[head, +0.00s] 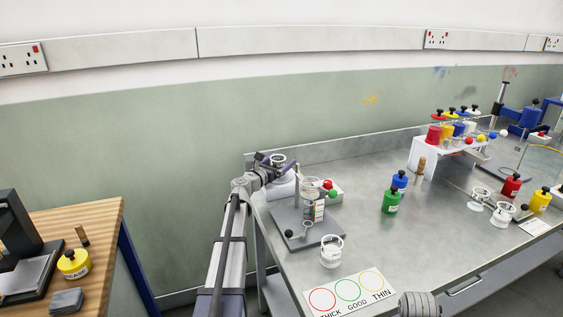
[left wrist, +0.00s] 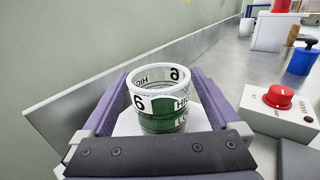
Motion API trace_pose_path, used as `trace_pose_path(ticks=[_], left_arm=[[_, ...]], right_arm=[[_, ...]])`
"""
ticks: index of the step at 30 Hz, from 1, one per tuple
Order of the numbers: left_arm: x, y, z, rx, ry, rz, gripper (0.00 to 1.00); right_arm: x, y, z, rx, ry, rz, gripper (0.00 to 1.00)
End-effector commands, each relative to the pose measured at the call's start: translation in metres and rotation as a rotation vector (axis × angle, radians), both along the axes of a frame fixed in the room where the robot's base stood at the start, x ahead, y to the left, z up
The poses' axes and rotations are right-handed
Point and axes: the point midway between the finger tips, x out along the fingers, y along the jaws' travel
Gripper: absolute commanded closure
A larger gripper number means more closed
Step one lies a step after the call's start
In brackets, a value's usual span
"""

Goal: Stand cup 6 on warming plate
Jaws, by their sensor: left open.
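Cup 6 (left wrist: 160,100) is a clear cup with a white rim, a "6" label and green contents. In the left wrist view it stands upright between the two jaws of my left gripper (left wrist: 160,110), which is open around it. Under the cup is a pale, flat surface (left wrist: 126,124), which looks like the warming plate; the front bar of the gripper hides the cup's bottom edge. In the head view my left gripper (head: 272,160) is at the back left corner of the steel bench, with the cup's rim (head: 278,158) showing in it.
A white box with a red knob (left wrist: 278,97) stands close right of the gripper. A grey stand (head: 295,228) and a cup (head: 331,251) are nearer the front. Green (head: 390,202) and blue bottles (head: 400,180) stand mid-bench. A wall edge runs behind.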

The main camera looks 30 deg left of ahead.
Motion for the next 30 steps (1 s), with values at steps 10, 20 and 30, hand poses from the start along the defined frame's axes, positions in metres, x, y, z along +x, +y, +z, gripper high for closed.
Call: trace_pose_path(ticks=[10, 20, 30], left_arm=[[-0.075, 0.004, -0.001, 0.0, 0.0, 0.003, 0.03], [-0.112, 0.008, -0.001, 0.0, 0.0, 0.001, 0.03], [-0.114, 0.009, -0.001, 0.0, 0.0, 0.001, 0.03]], right_arm=[[0.0, 0.0, -0.001, 0.0, 0.0, 0.0, 1.0], [0.0, 0.0, -0.001, 0.0, 0.0, 0.0, 1.0], [0.0, 0.0, -0.001, 0.0, 0.0, 0.0, 1.0]])
